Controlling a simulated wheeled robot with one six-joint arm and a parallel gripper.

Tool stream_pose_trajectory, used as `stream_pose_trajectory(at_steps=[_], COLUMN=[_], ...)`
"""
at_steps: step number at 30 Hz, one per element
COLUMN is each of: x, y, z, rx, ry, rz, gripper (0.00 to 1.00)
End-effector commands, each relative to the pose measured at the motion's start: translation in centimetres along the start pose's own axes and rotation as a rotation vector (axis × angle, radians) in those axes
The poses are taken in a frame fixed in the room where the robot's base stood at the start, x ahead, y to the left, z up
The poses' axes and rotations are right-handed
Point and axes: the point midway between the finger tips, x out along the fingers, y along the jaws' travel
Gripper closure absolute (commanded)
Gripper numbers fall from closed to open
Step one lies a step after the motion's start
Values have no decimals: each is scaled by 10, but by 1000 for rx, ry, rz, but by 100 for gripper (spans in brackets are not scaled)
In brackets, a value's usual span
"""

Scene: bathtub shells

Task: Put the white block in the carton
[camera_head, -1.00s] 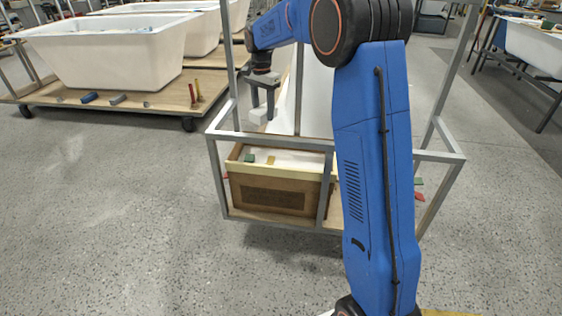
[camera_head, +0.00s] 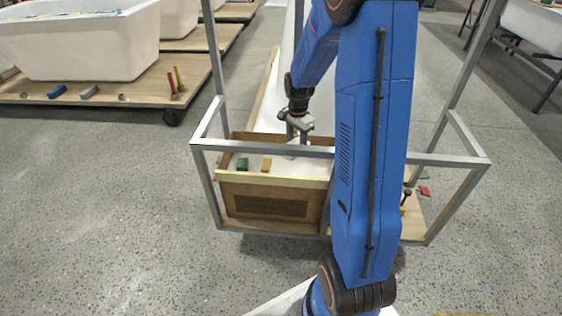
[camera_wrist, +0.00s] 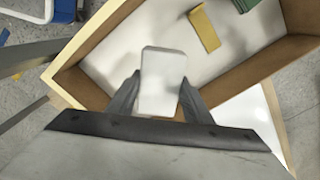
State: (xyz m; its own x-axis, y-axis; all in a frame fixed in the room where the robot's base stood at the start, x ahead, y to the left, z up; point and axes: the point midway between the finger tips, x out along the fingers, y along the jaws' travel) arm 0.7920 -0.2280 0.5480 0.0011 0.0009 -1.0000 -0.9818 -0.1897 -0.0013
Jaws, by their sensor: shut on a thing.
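The white block (camera_wrist: 161,78) is between the two fingers of my gripper (camera_wrist: 158,98) in the wrist view. The gripper is shut on it. The block is held over the carton (camera_wrist: 110,25), an open box with wooden walls and a white floor. In the head view the carton (camera_head: 262,208) stands inside a grey metal frame, and my gripper (camera_head: 298,135) is above its back right part. There the block is hard to make out behind the frame's bar. A gap between block and carton floor seems to show, but its height is unclear.
A yellow block (camera_head: 266,165) and a green block (camera_head: 242,164) lie in the carton. The grey metal frame (camera_head: 300,152) has a bar across the carton's front and posts beside it. A white bathtub (camera_head: 85,45) stands on a wooden pallet at the left.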

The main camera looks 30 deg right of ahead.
Motion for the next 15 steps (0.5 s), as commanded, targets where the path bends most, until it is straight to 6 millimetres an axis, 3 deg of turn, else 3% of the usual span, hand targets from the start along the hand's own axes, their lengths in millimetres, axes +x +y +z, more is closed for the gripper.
stream_pose_trajectory(at_steps=[6,15], x=[38,60], y=[1,0], z=[1,0], rx=[0,-1], ry=[-3,-1], rz=[5,2], gripper=[75,75])
